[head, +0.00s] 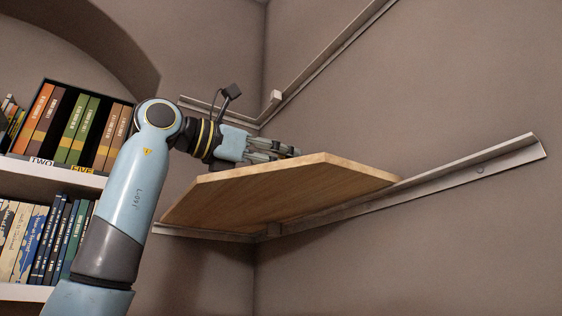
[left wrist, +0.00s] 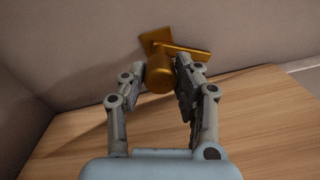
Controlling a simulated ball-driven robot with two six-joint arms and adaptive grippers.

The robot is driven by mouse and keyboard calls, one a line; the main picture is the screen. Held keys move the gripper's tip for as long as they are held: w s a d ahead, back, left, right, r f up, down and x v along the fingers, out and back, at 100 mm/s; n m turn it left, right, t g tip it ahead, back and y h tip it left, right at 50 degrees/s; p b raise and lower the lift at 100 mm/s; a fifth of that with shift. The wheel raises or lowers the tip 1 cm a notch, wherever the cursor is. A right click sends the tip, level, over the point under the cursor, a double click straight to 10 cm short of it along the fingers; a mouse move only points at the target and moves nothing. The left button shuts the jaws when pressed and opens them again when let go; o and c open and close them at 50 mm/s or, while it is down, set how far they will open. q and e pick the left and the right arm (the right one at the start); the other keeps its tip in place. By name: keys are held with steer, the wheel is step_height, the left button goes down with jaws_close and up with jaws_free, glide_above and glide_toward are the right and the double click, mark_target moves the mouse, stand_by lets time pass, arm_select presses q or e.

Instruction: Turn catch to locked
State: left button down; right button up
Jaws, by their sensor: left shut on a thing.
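The catch (left wrist: 161,76) is a gold-coloured metal piece with a round knob in front and flat plates behind it. It shows in the left wrist view at the top middle, just above the wooden shelf board (left wrist: 245,103). My left gripper (left wrist: 160,70) has its two fingers on either side of the knob and is shut on it. In the head view my left gripper (head: 285,148) is above the wooden board (head: 270,195), near the corner of the walls. The catch is hidden there by the gripper and board. My right gripper is not in view.
Metal rails run along both walls, one under the board (head: 480,168) and one higher up (head: 325,60), with a small pale block (head: 276,96). A bookcase with several books (head: 80,128) stands at the left. The right wall area is clear.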

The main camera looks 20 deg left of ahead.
arm_select(q)
steer(key=m, duration=0.6)
steer(key=shift+b, duration=0.35)
steer(key=m, duration=0.5)
steer(key=shift+r+m, duration=0.1)
steer(key=shift+m, duration=0.2)
steer(key=c, duration=1)
jaws_free()
